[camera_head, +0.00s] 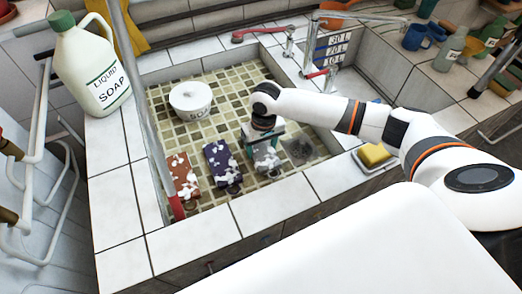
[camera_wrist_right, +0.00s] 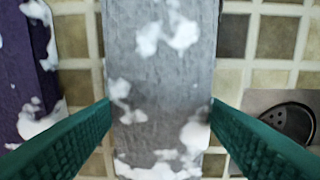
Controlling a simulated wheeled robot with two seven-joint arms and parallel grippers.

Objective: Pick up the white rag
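The white rag (camera_head: 268,158) looks light grey with soap suds and lies on the tiled floor of the sink (camera_head: 222,95). It fills the middle of the right wrist view (camera_wrist_right: 160,70). My right gripper (camera_head: 264,143) reaches down over it. In the wrist view its two green fingers (camera_wrist_right: 159,106) are wide apart, one at each long edge of the rag. I cannot tell whether they touch it. The gripper partly hides the rag in the head view. My left gripper is not in view.
A purple sudsy rag (camera_head: 222,163) and a red one (camera_head: 183,177) lie to the left. A white soap bowl (camera_head: 191,100) stands behind. A dark drain (camera_head: 300,150) is right of the rag. A yellow sponge (camera_head: 374,155) sits on the rim; a soap jug (camera_head: 92,65) stands at left.

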